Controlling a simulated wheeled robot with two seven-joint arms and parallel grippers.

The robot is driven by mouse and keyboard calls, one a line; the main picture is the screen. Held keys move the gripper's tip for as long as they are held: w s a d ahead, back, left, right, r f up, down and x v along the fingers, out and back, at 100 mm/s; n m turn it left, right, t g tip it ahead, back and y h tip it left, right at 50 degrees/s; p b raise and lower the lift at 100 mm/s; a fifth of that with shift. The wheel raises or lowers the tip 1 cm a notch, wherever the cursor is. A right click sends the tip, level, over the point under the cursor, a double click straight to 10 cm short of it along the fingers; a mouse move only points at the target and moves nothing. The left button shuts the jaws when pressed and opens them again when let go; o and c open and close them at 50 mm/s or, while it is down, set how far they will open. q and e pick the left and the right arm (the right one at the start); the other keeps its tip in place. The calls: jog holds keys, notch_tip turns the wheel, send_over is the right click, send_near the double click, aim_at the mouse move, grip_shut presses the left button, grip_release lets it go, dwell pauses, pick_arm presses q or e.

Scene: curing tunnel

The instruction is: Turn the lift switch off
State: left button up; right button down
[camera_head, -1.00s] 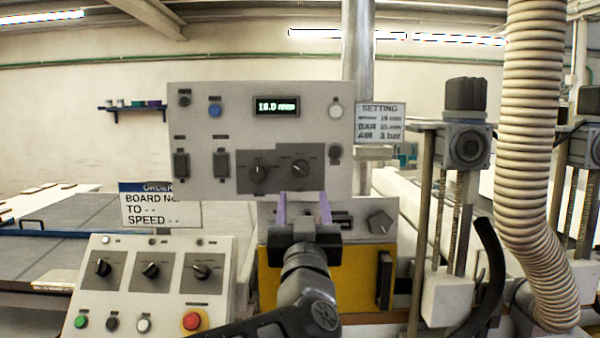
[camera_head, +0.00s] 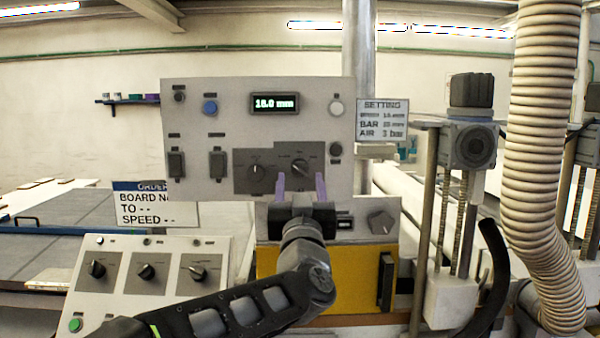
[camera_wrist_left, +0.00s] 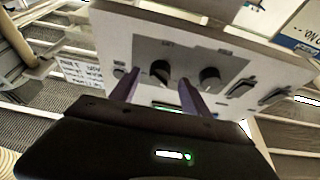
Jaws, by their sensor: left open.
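The upper grey control panel (camera_head: 215,130) carries two rotary knobs on a dark plate, a left knob (camera_head: 255,173) and a right knob (camera_head: 300,168). Two dark rocker switches, (camera_head: 176,164) and (camera_head: 217,164), sit to their left. The small labels are unreadable, so I cannot tell which control is the lift switch. My left gripper (camera_head: 300,187) is open and empty, its fingertips just below the right knob. In the left wrist view, that knob (camera_wrist_left: 160,70) appears between and beyond the fingertips (camera_wrist_left: 158,86), apparently untouched. The right gripper is out of view.
A sloped panel (camera_head: 120,262) with several knobs and buttons stands lower left. A yellow-fronted box (camera_head: 345,268) with a grey knob (camera_head: 380,222) is below the upper panel. A ribbed hose (camera_head: 545,150) and vertical posts stand at the right. A setting sign (camera_head: 382,120) adjoins the panel.

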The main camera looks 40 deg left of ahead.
aim_at(300, 168)
pick_arm(q)
jog(key=shift+x, duration=1.45)
jog(key=shift+c, duration=0.5)
grip_shut()
